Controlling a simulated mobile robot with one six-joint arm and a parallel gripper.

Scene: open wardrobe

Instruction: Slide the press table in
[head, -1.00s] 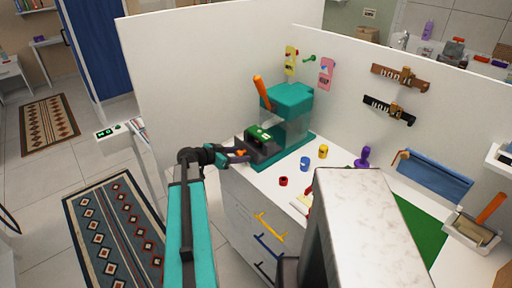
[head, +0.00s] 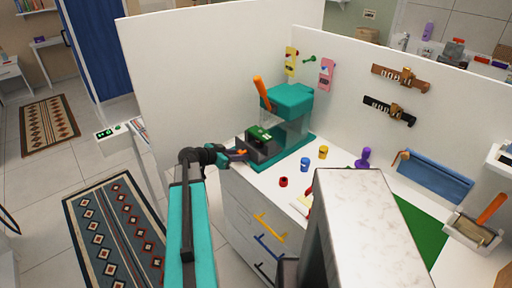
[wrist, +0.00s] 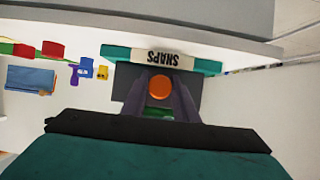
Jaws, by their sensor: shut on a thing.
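The press stands on the white counter, with a teal head (head: 287,97), an orange lever (head: 262,92) and a teal base (head: 296,150). Its dark press table (head: 265,150) sits low at the front left, largely out from under the head, with a green block (head: 258,135) on it. My gripper (head: 236,155) is at the table's outer end. In the wrist view, my gripper's fingers (wrist: 160,98) are shut around the table's orange knob (wrist: 160,87). The knob is mostly hidden in the head view.
Blue (head: 304,164), yellow (head: 323,152) and red (head: 283,182) small pieces stand on the counter right of the press. White drawers (head: 240,215) with coloured handles are below. A white partition (head: 200,70) stands behind. Floor left of the drawers is open.

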